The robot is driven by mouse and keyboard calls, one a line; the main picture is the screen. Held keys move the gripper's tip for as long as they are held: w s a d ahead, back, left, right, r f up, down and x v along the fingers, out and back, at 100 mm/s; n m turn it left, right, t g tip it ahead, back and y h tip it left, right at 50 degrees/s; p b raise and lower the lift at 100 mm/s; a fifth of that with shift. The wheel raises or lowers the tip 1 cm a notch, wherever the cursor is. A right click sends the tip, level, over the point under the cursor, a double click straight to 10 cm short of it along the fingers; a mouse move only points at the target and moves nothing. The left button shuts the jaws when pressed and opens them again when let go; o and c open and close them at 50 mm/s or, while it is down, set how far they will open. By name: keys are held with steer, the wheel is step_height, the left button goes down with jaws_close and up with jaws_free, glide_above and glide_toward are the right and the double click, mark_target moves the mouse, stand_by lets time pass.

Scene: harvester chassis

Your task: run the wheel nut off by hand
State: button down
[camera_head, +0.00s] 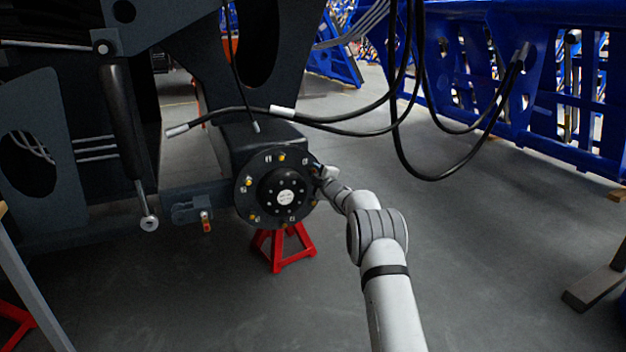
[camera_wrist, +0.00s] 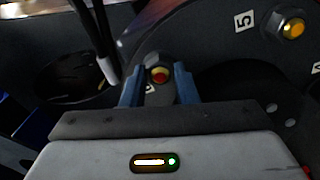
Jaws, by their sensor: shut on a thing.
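The black wheel hub (camera_head: 262,163) is near the middle of the head view, with a ring of studs and nuts around a raised centre. My gripper (camera_head: 322,175) is at the right side of the hub's rim. In the wrist view its two blue fingers (camera_wrist: 158,88) are shut on a wheel nut (camera_wrist: 159,70). A stud end with red and yellow colour shows in the middle of this nut. A number label beside it is mostly hidden. Another nut with a yellow centre (camera_wrist: 293,28) sits further right, beside a label marked 5 (camera_wrist: 245,21).
A red jack stand (camera_head: 284,249) stands under the hub. Black hoses (camera_head: 345,122) hang above and to the right of it, and a dark cable (camera_wrist: 103,45) passes close to the fingers' left. Blue frames (camera_head: 560,90) stand at the back right. The floor around my arm is clear.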

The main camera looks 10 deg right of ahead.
steer(key=n, duration=0.5)
steer(key=shift+f, duration=0.15)
steer(key=n, duration=0.4)
steer(key=shift+s, duration=0.1)
steer(key=n, duration=0.9)
steer(key=c, duration=1.1)
jaws_free()
steer(key=shift+r, duration=0.2)
steer(key=shift+c, duration=0.9)
steer(key=shift+s, duration=0.15)
steer(key=shift+v, duration=1)
